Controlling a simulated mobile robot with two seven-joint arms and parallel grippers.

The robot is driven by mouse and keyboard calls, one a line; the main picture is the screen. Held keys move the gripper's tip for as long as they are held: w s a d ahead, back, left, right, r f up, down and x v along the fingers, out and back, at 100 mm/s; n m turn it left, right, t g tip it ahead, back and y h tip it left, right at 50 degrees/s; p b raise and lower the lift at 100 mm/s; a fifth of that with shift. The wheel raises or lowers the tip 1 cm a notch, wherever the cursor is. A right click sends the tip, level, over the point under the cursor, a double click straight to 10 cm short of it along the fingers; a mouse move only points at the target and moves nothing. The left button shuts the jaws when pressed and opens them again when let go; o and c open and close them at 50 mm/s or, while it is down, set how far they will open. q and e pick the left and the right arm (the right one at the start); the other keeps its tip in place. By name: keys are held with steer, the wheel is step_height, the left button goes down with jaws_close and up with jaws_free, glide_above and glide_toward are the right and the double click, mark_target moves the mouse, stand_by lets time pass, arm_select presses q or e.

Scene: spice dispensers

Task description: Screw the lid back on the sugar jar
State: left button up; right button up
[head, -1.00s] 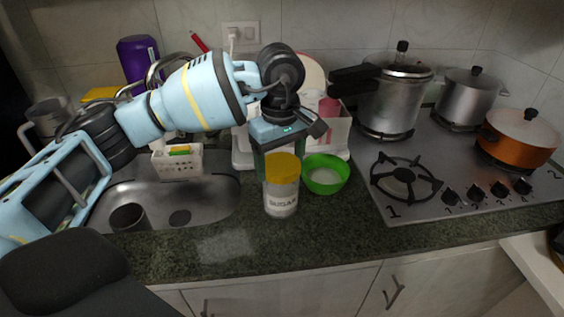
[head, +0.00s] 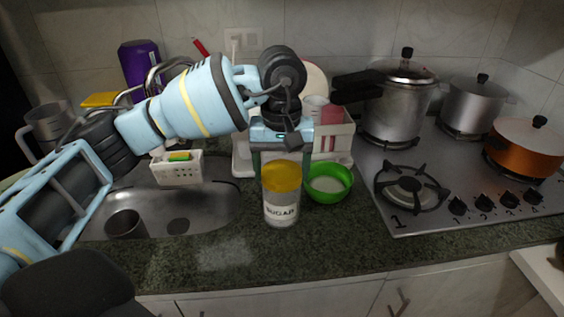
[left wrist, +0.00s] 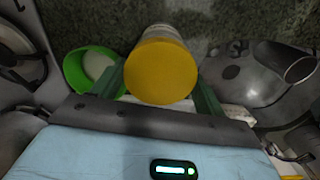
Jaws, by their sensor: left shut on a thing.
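The sugar jar (head: 282,211) is a clear jar labelled SUGAR, upright on the dark counter in the head view. Its yellow lid (head: 281,177) sits on top of it. My left gripper (head: 281,168) is above and behind the jar, pointing down, with its fingers on either side of the lid. In the left wrist view the yellow lid (left wrist: 160,72) lies between the two green fingers, and the jar body (left wrist: 160,32) shows just beyond it. Whether the lid is fully seated cannot be told. My right gripper is not in view.
A green bowl (head: 328,184) of white contents stands close to the right of the jar. The sink (head: 165,212) is on the left, the stove (head: 450,190) with pots on the right. A white rack (head: 335,140) stands behind. The counter in front is clear.

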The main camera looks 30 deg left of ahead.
arm_select(q)
steer(key=m, duration=0.3)
steer(key=shift+b, duration=0.4)
steer(key=shift+r+m, duration=0.1)
steer(key=shift+m, duration=0.6)
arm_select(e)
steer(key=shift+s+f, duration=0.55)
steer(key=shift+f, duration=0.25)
arm_select(q)
steer(key=m+b, duration=0.1)
steer(key=m, duration=0.1)
steer(key=shift+d+m, duration=0.1)
steer(key=shift+m, duration=0.2)
steer(key=m+b, duration=0.1)
steer(key=m, duration=0.5)
steer(key=shift+m+b, duration=0.3)
steer(key=shift+b, duration=0.05)
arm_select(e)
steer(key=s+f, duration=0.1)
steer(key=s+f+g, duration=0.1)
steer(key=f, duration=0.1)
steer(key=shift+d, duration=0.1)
